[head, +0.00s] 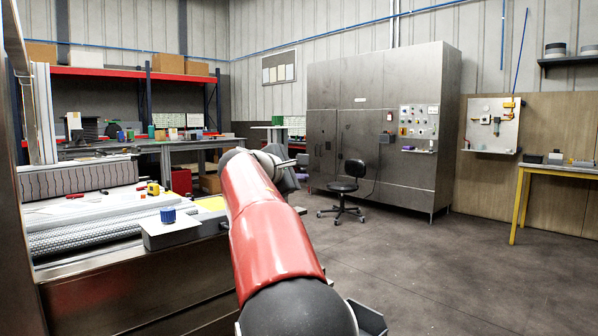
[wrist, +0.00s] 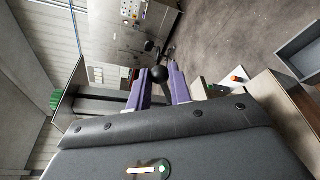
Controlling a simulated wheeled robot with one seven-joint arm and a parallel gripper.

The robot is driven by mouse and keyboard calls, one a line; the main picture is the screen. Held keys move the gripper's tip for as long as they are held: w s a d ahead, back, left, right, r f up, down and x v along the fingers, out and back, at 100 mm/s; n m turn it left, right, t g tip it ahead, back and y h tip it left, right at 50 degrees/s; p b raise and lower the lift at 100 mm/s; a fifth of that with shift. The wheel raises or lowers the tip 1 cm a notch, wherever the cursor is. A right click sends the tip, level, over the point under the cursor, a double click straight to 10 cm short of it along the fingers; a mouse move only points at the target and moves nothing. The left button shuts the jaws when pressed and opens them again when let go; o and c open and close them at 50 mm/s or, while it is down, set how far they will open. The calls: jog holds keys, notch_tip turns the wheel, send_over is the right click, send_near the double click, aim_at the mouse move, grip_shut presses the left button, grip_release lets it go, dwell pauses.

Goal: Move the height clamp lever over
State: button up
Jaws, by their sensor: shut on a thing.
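In the wrist view, my gripper (wrist: 159,82) has two purple fingers reaching away from its dark grey body. A round black knob (wrist: 160,73) sits between the fingertips, and the fingers are closed on it. I take it for the knob of the height clamp lever; the lever's shaft and pivot are hidden behind the fingers and gripper body. In the head view, my red arm crosses the middle and hides most of my gripper. The lever cannot be made out there.
The conveyor (head: 95,235) with its rollers stands at left. A black stool (head: 343,188) stands before a large metal cabinet (head: 375,95). Floor at right is open. A grey bin (wrist: 299,52) shows in the wrist view.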

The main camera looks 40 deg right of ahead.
jog(key=shift+w, duration=0.1)
jog(key=shift+w+a+r+p, duration=0.15)
jog(key=shift+w+r+p, duration=0.45)
jog(key=shift+w+r, duration=0.15)
jog(key=shift+r, duration=0.15)
jog(key=shift+w+r, duration=0.4)
jog(key=shift+w, duration=0.3)
jog(key=o, duration=0.9)
jog(key=shift+c, duration=0.2)
